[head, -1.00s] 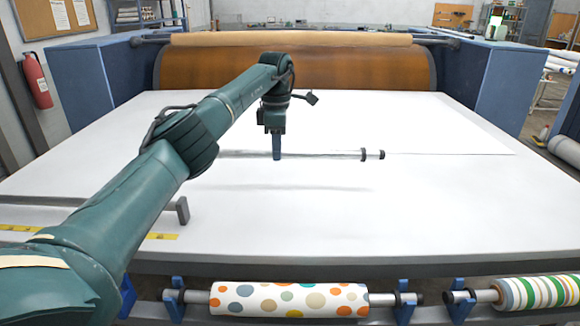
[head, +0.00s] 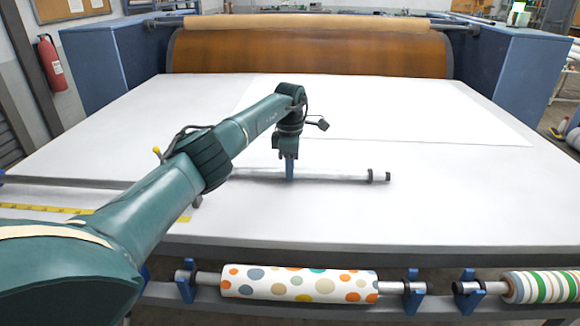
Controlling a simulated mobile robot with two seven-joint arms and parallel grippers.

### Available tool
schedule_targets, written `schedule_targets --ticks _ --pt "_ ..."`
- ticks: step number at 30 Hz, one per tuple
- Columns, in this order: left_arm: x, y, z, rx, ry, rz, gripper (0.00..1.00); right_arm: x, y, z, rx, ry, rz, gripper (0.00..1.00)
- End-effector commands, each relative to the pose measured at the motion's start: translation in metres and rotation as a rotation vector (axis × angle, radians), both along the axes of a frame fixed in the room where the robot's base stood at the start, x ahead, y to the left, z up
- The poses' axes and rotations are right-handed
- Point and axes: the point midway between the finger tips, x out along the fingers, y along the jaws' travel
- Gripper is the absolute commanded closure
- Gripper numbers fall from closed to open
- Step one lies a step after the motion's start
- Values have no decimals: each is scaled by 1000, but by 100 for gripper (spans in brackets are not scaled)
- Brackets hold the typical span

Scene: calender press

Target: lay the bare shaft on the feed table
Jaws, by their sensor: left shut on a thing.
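The bare shaft (head: 335,178) is a thin grey bar with dark collars at its right end. It lies across the picture, at or just above the white feed table (head: 420,215); I cannot tell whether it touches. My left gripper (head: 289,177) points down and is shut on the shaft near its visible middle. My left arm hides part of the shaft's left side. My right gripper is not in view.
A dotted roll (head: 300,284) and a striped roll (head: 545,287) rest in blue brackets below the table's front edge. A yellow measuring strip (head: 50,209) lies at the left. A large brown roller (head: 310,52) stands behind. The table's right side is clear.

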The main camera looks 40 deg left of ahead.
Motion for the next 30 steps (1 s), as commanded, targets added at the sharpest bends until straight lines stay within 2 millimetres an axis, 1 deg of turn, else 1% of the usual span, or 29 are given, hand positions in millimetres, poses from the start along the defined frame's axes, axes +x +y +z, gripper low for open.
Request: schedule_targets --ticks 5,6,13,19,23,26,30 --pt "0 0 -2 0 0 -1 100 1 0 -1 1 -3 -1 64" --pt "0 0 -2 0 0 -1 76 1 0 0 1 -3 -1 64" --pt "0 0 -2 1 1 -1 58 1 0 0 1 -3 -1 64" --pt "0 0 -1 1 1 -1 58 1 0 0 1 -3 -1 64" --pt "0 0 4 1 -1 -1 58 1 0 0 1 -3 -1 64" --pt "1 0 18 1 -4 -1 58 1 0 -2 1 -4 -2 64" --pt "1 0 48 1 -5 -1 58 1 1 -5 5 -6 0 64"
